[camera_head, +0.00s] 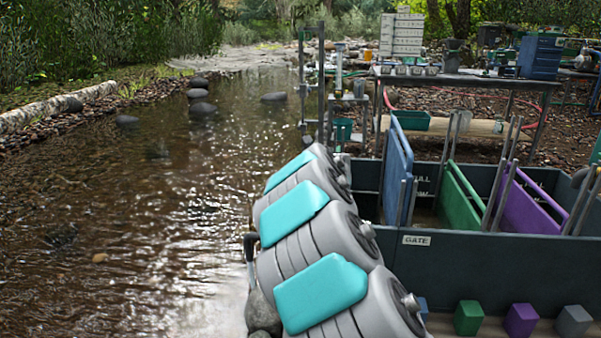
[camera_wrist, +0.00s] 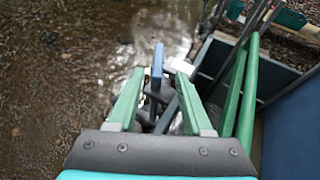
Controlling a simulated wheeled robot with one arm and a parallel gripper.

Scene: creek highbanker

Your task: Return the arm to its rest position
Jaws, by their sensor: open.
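My gripper (camera_wrist: 160,74) shows in the wrist view as two green fingers spread apart. It is open, and I see nothing clamped in it. A blue upright piece (camera_wrist: 157,62) and dark grey parts show in the gap, seemingly beyond the fingers; their distance is unclear. Creek water lies past them. In the head view, grey rounded segments with teal pads, which look like my arm, cross the lower middle beside the dark trough. I cannot make out my gripper there.
The dark trough (camera_head: 480,262), labelled "GATE", holds blue (camera_head: 397,170), green (camera_head: 458,205) and purple (camera_head: 528,208) panels on the right. Green (camera_head: 468,318), purple (camera_head: 521,320) and grey (camera_head: 573,321) blocks sit before it. A cluttered table (camera_head: 460,78) stands behind. Open creek (camera_head: 150,220) lies left.

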